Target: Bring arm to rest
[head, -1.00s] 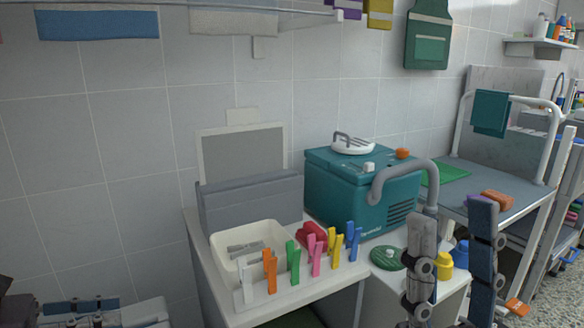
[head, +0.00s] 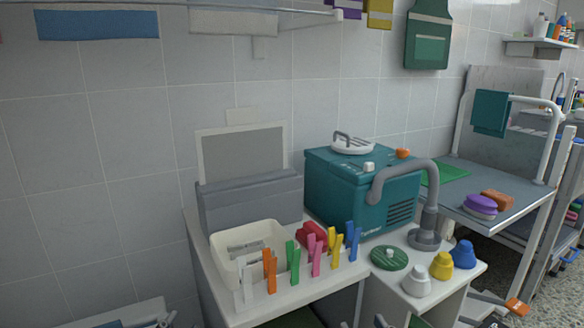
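Nothing is seen held in either one.
A white stand holds a cream bin (head: 250,250), a row of coloured clothespins (head: 293,262) and a teal box (head: 345,190). Grey, yellow and blue knobs (head: 441,266) stand beside a grey curved pipe (head: 428,215). A purple-topped stack (head: 480,206) and an orange sponge (head: 497,200) lie on the right table.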

